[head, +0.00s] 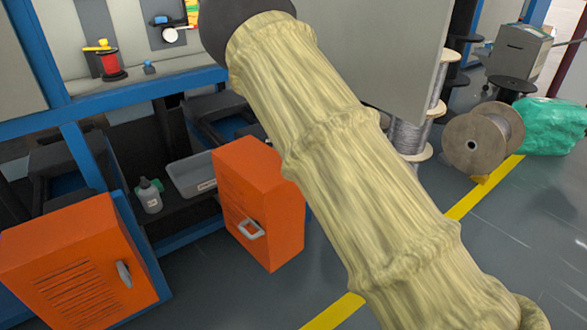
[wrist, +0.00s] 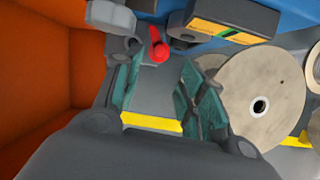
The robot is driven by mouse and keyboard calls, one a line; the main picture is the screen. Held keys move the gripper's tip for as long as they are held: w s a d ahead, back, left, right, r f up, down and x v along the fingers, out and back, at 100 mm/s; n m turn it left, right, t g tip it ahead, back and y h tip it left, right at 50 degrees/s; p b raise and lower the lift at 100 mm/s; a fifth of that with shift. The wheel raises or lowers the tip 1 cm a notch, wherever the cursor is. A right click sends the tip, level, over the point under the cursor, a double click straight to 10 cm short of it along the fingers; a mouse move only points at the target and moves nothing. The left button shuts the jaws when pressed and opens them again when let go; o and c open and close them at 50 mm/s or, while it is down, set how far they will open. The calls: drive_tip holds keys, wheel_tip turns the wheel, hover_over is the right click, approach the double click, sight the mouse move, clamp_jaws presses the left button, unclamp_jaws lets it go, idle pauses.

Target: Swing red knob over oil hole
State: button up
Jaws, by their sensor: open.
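The red knob (wrist: 157,48) is small and bright red in the wrist view, with a short arm reaching upward. It appears between the tips of my gripper (wrist: 160,62); the depth gap between them is hard to judge. My gripper is open, its two dark green fingers spread apart with nothing held between them. In the head view my sleeved arm crosses the middle and my gripper does not show. I cannot make out the oil hole in either view. I cannot tell whether the red knob shows in the head view.
Orange doors (head: 262,200) hang on the blue frame (head: 150,95) in the head view. An orange panel (wrist: 45,85) fills the wrist view's left side. A cable spool (wrist: 238,95) shows at its right. A red spool-like item (head: 110,66) stands on the workstation.

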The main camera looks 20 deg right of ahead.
drive_tip(key=b+x, duration=0.3)
drive_tip(key=x, duration=0.6)
drive_tip(key=shift+f, duration=0.1)
clamp_jaws()
